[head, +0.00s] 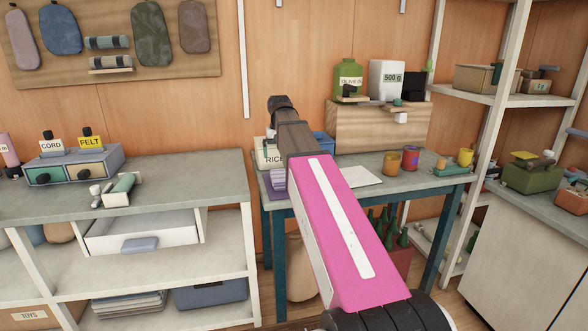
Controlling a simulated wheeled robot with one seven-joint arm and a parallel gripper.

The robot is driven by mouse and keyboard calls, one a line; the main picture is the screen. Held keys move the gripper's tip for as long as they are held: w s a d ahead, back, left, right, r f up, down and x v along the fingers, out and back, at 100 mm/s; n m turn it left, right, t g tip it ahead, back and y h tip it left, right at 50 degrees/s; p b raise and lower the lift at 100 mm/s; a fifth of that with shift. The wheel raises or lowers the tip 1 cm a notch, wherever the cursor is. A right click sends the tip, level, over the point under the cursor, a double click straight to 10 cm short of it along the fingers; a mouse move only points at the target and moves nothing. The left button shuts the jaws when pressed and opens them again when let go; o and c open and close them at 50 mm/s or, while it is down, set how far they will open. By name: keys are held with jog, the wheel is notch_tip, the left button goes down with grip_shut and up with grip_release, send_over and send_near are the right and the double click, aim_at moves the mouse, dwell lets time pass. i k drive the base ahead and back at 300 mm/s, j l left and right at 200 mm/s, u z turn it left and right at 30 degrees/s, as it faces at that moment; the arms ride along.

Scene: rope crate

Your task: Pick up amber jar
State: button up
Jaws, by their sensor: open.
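A small amber jar (392,161) stands upright on the blue-legged table (355,200), towards its right half in the head view. Next to it on the right stands a similar small jar (411,159) in orange and purple. My pink arm reaches up the middle of the view, left of the amber jar and apart from it in the picture. My gripper's fingers do not show. Nothing covers the amber jar.
A white sheet (359,176) lies left of the jars. A wooden box (375,127) stands behind them, bearing a green canister (347,79). Shelves (460,94) stand on the right.

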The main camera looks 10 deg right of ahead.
aim_at(391, 163)
jog(key=i+l+z, duration=0.1)
jog(key=z, duration=0.3)
jog(key=i+l+z, duration=0.1)
jog(key=z, duration=0.3)
jog(key=i+z, duration=0.25)
jog(key=z, duration=0.15)
